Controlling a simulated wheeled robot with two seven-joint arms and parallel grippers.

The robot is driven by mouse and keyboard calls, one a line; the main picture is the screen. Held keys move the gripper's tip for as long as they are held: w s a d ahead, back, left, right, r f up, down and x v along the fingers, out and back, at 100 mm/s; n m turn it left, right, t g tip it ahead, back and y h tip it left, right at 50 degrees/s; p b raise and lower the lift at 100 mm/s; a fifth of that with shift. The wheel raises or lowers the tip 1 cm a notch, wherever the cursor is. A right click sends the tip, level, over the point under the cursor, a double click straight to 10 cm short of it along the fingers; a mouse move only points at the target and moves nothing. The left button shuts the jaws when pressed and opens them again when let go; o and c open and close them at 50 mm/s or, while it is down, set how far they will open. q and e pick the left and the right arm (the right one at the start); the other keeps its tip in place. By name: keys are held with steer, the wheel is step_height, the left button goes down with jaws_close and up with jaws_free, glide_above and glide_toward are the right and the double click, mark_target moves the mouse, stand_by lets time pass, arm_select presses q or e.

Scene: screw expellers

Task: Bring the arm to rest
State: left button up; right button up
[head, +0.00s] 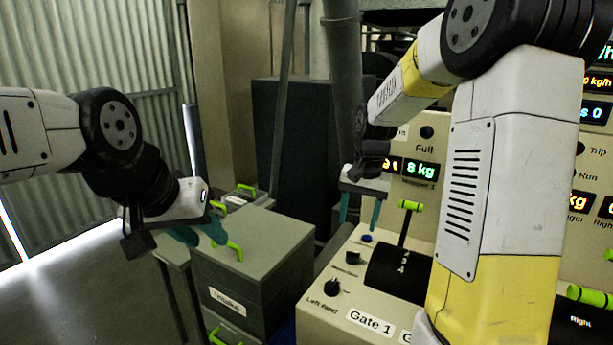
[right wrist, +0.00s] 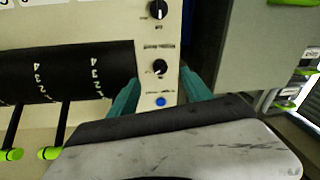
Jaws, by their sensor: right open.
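My right arm reaches in from the upper right in the head view. Its gripper (head: 360,210) hangs with teal fingers pointing down, over the back left part of the control panel (head: 318,312). In the right wrist view the fingers of the right gripper (right wrist: 160,97) are spread apart with nothing between them; panel and a blue button (right wrist: 161,102) show beyond the gap. My left arm comes in from the left. Its gripper (head: 200,236) is above the left side of a grey box (head: 275,237), its teal fingers apart and empty. Whether they touch the box's handle is unclear.
A Gate 1 lever with a green grip (head: 411,205) stands just right of the right gripper. Black knobs (head: 332,287) sit on the panel's left edge. The box has a green handle (head: 236,250). Open floor (head: 90,290) lies at the left.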

steer(key=s+a+r+n+t, duration=0.1)
steer(key=s+r, duration=0.4)
steer(key=s, duration=0.5)
steer(key=s+a+r+n+t+y, duration=0.1)
steer(key=s+r+n+t, duration=0.3)
steer(key=s, duration=0.6)
steer(key=shift+s+r, duration=0.3)
steer(key=shift+r, duration=0.4)
